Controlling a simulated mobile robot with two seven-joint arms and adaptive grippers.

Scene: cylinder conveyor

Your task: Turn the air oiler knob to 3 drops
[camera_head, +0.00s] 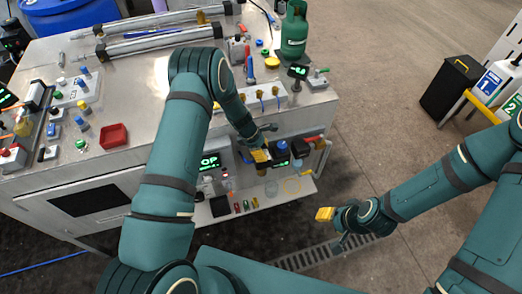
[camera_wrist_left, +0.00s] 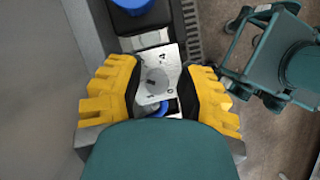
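My left gripper (camera_head: 262,150) is at the front of the machine, beside the air units with blue tops (camera_head: 281,145). In the left wrist view its yellow fingers (camera_wrist_left: 160,92) are spread apart. Between them in that picture is a pale plate with a round grey knob (camera_wrist_left: 155,80); I cannot tell whether the fingers touch it. Part of a blue ring (camera_wrist_left: 158,109) shows below the plate, and a blue cap (camera_wrist_left: 133,4) above. Which part is the air oiler knob, and its setting, cannot be read. My right gripper (camera_head: 332,222) hangs over the floor, away from the machine.
The metal workbench (camera_head: 140,150) carries cylinders, buttons and a red tray (camera_head: 113,136). A green gas bottle (camera_head: 294,30) stands at its back right corner. A low shelf (camera_head: 250,205) with small parts juts out beneath the air units.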

